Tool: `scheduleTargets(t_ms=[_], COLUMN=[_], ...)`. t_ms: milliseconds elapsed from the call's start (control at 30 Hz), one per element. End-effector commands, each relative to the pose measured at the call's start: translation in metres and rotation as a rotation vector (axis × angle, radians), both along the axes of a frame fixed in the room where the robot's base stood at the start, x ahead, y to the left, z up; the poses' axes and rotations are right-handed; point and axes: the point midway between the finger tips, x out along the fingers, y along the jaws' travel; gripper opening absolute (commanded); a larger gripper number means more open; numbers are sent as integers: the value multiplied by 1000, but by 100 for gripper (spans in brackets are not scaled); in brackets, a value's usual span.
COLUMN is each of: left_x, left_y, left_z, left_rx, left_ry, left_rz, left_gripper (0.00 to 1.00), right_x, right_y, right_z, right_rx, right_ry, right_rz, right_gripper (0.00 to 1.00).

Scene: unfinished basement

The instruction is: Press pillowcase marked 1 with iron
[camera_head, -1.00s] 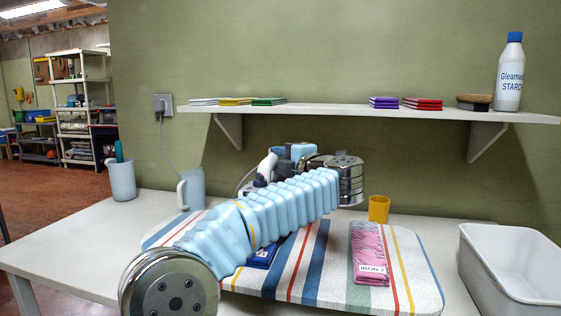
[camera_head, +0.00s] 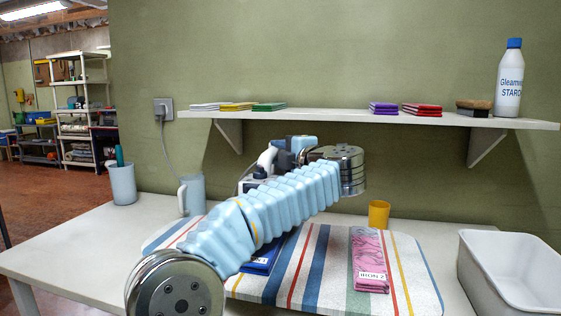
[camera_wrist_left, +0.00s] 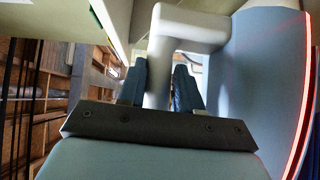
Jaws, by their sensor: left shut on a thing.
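The iron (camera_head: 252,181), with a pale handle and dark parts, is at the back of the striped ironing board, partly hidden by my arm. My left gripper (camera_head: 281,158) is shut on its handle; in the left wrist view the white handle (camera_wrist_left: 157,80) passes between the fingers. I cannot tell whether the iron touches anything below. My right gripper is out of view.
A blue-grey mug (camera_head: 192,195) and a yellow cup (camera_head: 379,213) stand behind the board. A white bin (camera_head: 510,262) is at the right. A cord runs to the wall outlet (camera_head: 163,109). The shelf (camera_head: 340,113) above holds folded cloths, a brush and a starch bottle.

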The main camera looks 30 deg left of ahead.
Motion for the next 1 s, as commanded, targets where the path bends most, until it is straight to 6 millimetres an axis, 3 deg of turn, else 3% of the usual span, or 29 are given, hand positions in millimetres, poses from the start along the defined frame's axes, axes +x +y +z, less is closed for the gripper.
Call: scheduleTargets(t_ms=[600, 1000], left_x=[-1, -1], left_y=[0, 1], left_z=[58, 62], left_rx=[1, 2], left_ry=[-6, -5], left_rz=[0, 0], left_gripper=[0, 0], right_x=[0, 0], right_y=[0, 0], right_z=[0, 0], right_rx=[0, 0], right_ry=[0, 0], right_rz=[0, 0], right_gripper=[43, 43])
